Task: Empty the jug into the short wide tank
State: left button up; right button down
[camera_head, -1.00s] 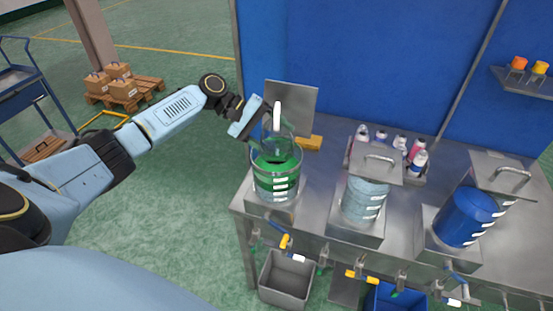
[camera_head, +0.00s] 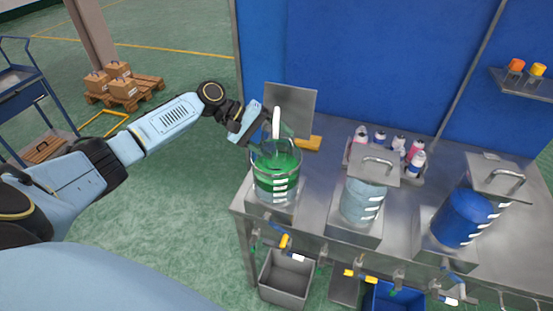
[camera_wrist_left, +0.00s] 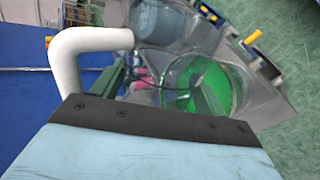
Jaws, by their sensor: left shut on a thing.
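The handle also shows in the left wrist view (camera_wrist_left: 72,62). The clear jug is tipped over the open mouth of the leftmost tank, and its body is hard to make out against the glass. That tank (camera_head: 275,185) is clear, wide and holds green liquid, which the left wrist view also shows (camera_wrist_left: 208,88). Whether liquid remains in the jug cannot be told. My right gripper is not in view.
A middle tank (camera_head: 361,200) with pale blue contents and a right tank (camera_head: 460,218) with blue contents have metal lids. A raised metal plate (camera_head: 290,108) stands behind the left tank. Several bottles (camera_head: 398,146) stand at the back. Taps and bins (camera_head: 286,280) are below.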

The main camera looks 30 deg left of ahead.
aim_at(262, 141)
pick_arm(q)
jog(key=shift+s+d+r+m+t+y+p, duration=0.2)
jog(key=shift+s+m+t+y+p, duration=0.15)
jog(key=shift+s+t+p, duration=0.2)
jog(key=shift+f+m, duration=0.1)
jog(key=shift+m, duration=0.15)
jog(key=shift+s+d+r+m+t+y+p, duration=0.3)
jog(key=shift+s+m+t+y+p, duration=0.15)
jog(key=shift+t+p, duration=0.4)
jog(key=shift+s+d+r+m+t+p, duration=0.15)
jog(key=shift+s+m+t+p, duration=0.15)
jog(key=shift+m, duration=0.05)
